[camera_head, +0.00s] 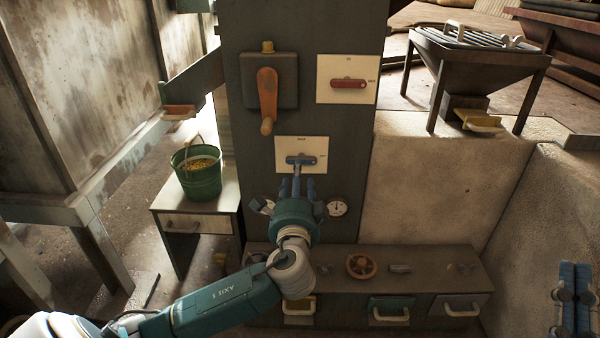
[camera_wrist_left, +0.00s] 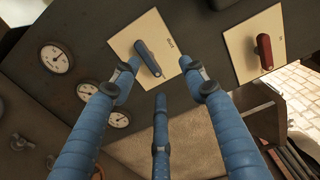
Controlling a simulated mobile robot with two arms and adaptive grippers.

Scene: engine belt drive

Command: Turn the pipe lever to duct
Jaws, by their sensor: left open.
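A blue lever (camera_head: 300,160) sits on a cream plate (camera_head: 314,145) on the dark panel and lies level in the head view. In the left wrist view the lever (camera_wrist_left: 148,58) shows between and just beyond the tips of my left gripper (camera_wrist_left: 160,82). My left gripper (camera_head: 297,183) is open, just below and in front of the lever, and I see no clear contact. My right gripper (camera_head: 574,290) shows at the lower right edge, far from the panel; its finger gap is unclear.
A red lever (camera_head: 348,83) on another plate is above right, and an orange handle (camera_head: 267,100) above left. Gauges (camera_head: 337,207) flank my left wrist. A low bench (camera_head: 440,265) with a valve wheel (camera_head: 361,266) is below. A green bucket (camera_head: 197,172) stands left.

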